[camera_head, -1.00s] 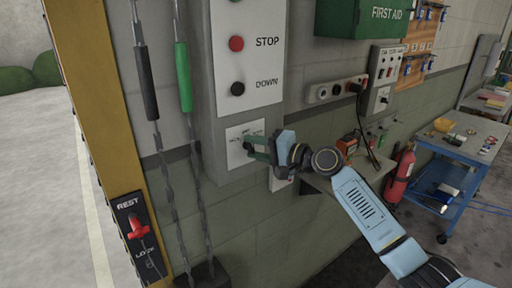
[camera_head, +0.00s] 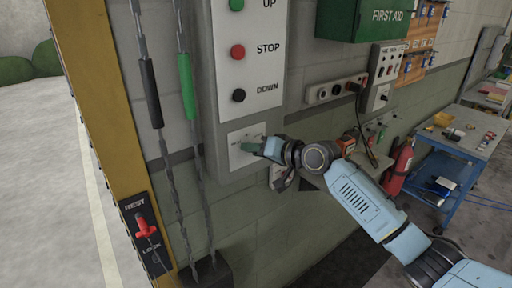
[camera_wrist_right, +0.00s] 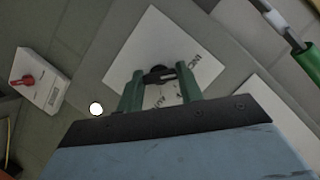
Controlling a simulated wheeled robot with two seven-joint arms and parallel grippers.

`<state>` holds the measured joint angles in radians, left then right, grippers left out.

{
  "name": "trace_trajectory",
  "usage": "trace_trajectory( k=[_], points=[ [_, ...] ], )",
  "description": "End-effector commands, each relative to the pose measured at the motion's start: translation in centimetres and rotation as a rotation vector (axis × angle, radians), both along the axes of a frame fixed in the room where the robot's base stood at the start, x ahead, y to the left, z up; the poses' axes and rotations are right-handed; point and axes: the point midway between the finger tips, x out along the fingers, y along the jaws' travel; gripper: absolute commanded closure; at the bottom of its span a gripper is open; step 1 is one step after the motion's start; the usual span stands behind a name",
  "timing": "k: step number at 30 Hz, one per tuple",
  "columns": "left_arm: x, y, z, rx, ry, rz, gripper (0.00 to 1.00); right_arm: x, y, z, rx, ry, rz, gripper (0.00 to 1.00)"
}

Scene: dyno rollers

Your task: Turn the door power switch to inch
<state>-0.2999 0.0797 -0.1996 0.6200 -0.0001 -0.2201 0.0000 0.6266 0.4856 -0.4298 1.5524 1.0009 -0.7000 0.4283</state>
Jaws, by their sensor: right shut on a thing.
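The door power switch is a small dark knob (camera_wrist_right: 158,76) on a white label plate (camera_wrist_right: 128,62) at the bottom of the grey control box. In the wrist view my right gripper (camera_wrist_right: 160,80) has its two green fingers on either side of the knob, shut on it. Part of the plate's lettering shows, but the knob's exact setting is hard to read. In the head view the right gripper (camera_head: 251,147) is at the white plate (camera_head: 240,140) and hides the knob. My left gripper is not in view.
Above the plate are the black DOWN button (camera_head: 238,95), red STOP button (camera_head: 238,51) and green UP button (camera_head: 237,5). Chains with a black grip (camera_head: 151,94) and green grip (camera_head: 187,86) hang to the left. A red lever (camera_head: 145,227) is at lower left.

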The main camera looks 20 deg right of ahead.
Motion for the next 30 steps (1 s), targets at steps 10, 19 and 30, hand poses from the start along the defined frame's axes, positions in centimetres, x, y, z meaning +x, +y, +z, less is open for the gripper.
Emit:
trace_trajectory(
  k=[10, 19, 30],
  points=[
    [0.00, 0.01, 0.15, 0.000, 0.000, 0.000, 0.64, -0.03, 0.01, -0.12, -0.019, -0.005, 0.001, 0.86],
    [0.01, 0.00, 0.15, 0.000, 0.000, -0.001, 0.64, -0.03, 0.00, -0.11, -0.018, -0.005, 0.000, 0.47],
    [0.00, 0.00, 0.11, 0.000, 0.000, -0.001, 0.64, -0.16, -0.13, 0.01, -0.016, -0.006, 0.000, 0.42]
  ],
)
